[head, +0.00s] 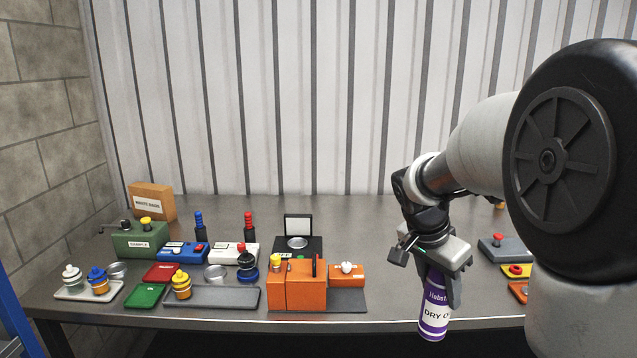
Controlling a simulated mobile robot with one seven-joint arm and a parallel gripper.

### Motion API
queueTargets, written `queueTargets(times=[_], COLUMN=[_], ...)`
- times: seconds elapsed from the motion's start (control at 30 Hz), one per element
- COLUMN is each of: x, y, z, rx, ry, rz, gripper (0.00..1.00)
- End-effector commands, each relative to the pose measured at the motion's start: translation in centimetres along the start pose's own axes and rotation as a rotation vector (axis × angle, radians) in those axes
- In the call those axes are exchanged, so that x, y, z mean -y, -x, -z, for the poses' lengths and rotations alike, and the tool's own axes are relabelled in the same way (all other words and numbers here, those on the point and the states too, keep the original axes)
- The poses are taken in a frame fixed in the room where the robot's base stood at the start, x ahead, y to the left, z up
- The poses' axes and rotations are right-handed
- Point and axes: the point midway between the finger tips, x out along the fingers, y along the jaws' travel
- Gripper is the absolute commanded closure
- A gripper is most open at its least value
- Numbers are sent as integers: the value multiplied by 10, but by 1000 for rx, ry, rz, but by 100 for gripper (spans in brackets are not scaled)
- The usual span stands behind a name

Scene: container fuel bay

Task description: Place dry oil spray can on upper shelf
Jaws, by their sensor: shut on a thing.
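No upper shelf can be made out in this view.
A dark table (385,220) holds bottles, trays and boxes at left, with an orange box (305,290) left of the can. A grey box with a red button (497,248) stands at right. The table's back middle is clear. A blue post (14,310) is at far left.

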Motion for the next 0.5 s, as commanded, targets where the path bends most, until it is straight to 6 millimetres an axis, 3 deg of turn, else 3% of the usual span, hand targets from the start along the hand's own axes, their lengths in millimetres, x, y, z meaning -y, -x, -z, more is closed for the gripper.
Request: queueTargets(times=[0.07,0.27,0.5], x=[1,10,13], y=[1,-20,-38], z=[0,-30,-87], rx=[0,17,21], ry=[12,289,685], rz=[4,92,254], gripper=[93,93,93])
